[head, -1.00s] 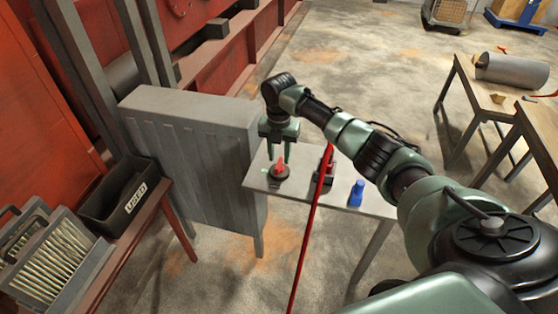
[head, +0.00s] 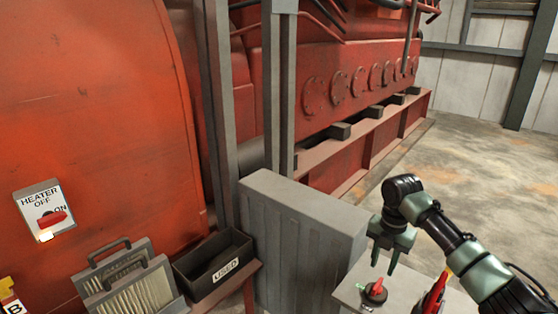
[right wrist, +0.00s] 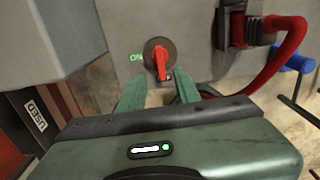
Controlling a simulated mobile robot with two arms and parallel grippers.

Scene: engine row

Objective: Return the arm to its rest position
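My right arm (head: 455,240) reaches in from the lower right of the head view. Its gripper (head: 383,267) points down with its two fingers apart and nothing between them. Just below is a red-handled rotary switch (head: 376,289) on a grey surface (head: 348,289). In the right wrist view, the switch (right wrist: 160,62) lies beyond the fingertips of the gripper (right wrist: 160,78), with a green ON mark to its left. The handle appears clear of the fingers. My left gripper is not in view.
A grey ribbed cabinet (head: 305,240) stands left of the switch. A black bin marked USED (head: 222,270) and filters (head: 130,290) are at lower left. A heater panel (head: 42,203) is on the red wall. In the wrist view, a red hose (right wrist: 292,55) and blue object (right wrist: 290,58) lie right.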

